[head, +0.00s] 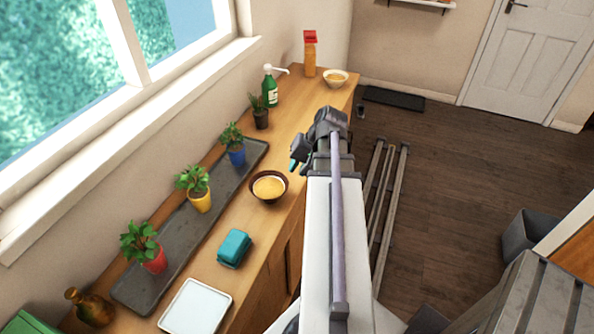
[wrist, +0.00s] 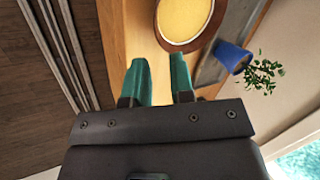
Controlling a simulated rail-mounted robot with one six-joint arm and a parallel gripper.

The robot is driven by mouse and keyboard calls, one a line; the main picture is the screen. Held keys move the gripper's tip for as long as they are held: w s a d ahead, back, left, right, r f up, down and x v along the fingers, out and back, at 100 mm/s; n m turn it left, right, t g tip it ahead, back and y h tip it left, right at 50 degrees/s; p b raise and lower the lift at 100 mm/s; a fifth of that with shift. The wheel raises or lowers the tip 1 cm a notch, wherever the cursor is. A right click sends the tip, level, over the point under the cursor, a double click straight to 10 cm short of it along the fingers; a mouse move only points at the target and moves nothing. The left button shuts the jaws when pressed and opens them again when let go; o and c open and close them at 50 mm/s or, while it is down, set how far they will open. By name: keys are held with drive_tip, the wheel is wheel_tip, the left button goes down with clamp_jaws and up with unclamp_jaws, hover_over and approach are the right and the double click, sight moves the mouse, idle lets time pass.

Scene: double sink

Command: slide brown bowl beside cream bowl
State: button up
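The brown bowl (head: 268,201) has a yellow inside or contents and stands on the wooden counter, right of the planter tray. It also shows at the top of the wrist view (wrist: 178,48), partly cut off. The cream bowl (head: 336,84), also with something yellow-orange in it, stands at the counter's far end. My gripper (head: 296,164) has teal fingers and is above the counter's right edge, just beyond and right of the brown bowl.
A dark tray (head: 190,235) with potted plants runs along the window side. A green pump bottle (head: 269,90) and an orange bottle (head: 310,55) stand near the cream bowl. A teal block (head: 234,248) and white tray (head: 196,308) lie nearer. Counter between the bowls looks mostly clear.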

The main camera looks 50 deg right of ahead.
sight(282, 190)
drive_tip(key=b+x, duration=0.8)
drive_tip(key=x, duration=0.1)
drive_tip(key=shift+a+f+b, duration=0.15)
drive_tip(key=shift+f+b, duration=0.15)
drive_tip(key=shift+b, duration=0.05)
drive_tip(key=shift+w+a+f+b, duration=0.25)
drive_tip(key=shift+a+f+b, duration=0.05)
drive_tip(key=shift+f+b, duration=0.2)
clamp_jaws()
